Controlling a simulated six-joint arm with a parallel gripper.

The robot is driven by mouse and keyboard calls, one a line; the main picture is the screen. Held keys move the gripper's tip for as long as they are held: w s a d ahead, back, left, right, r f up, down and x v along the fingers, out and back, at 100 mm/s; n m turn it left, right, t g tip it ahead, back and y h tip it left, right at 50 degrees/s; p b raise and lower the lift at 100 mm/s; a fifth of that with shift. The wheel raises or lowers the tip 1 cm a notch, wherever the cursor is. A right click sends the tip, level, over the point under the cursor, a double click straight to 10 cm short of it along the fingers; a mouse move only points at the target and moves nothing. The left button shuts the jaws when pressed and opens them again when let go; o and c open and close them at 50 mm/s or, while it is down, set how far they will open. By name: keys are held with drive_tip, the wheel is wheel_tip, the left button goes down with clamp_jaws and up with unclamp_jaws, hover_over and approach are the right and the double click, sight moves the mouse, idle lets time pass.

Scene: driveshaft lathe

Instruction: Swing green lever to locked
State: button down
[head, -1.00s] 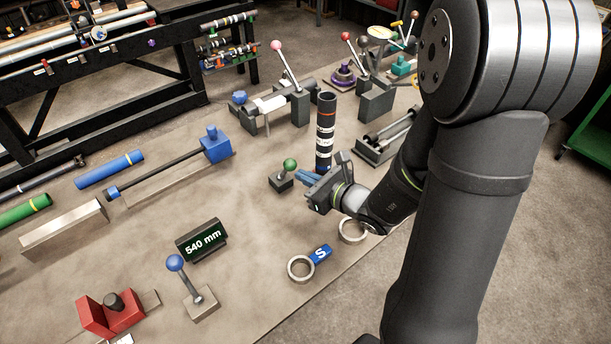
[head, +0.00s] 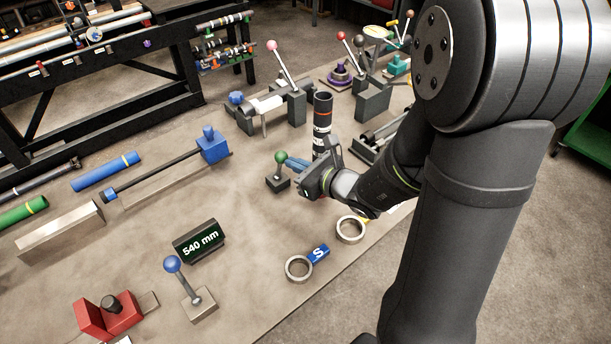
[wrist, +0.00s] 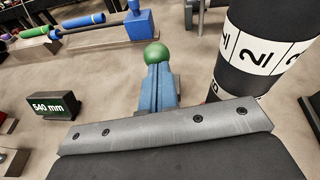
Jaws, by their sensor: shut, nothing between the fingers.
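The green lever is a green ball knob (head: 281,157) on a short stem rising from a dark block (head: 279,183) on the table. In the head view its stem stands close to upright. My gripper (head: 288,165) has blue fingers, shut and empty, with their tips at the right side of the green knob. In the wrist view the green knob (wrist: 157,53) shows just beyond the tips of the blue fingers (wrist: 159,72). The fingers hide the stem and block there. I cannot tell whether the fingertips touch the knob.
A dark upright cylinder with white markings (head: 322,120) stands close behind my gripper. A 540 mm display (head: 199,241), a blue-knobbed lever (head: 172,264) and two rings (head: 299,268) lie toward the front.

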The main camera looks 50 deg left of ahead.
drive_tip(key=v, duration=1.3)
drive_tip(key=shift+w+r, duration=0.1)
drive_tip(key=s+f+n+g+h, duration=0.1)
drive_tip(key=s+n+h, duration=0.4)
drive_tip(key=n, duration=0.8)
drive_tip(key=s+f+n+g+h, duration=0.15)
drive_tip(key=s+n+h, duration=0.4)
drive_tip(key=n, duration=0.75)
drive_tip(key=w+a+r+n+t, duration=0.2)
drive_tip(key=a+r+n+t, duration=0.4)
drive_tip(key=n, duration=1.1)
wheel_tip(320, 180, up, 2)
drive_tip(key=shift+r, duration=0.1)
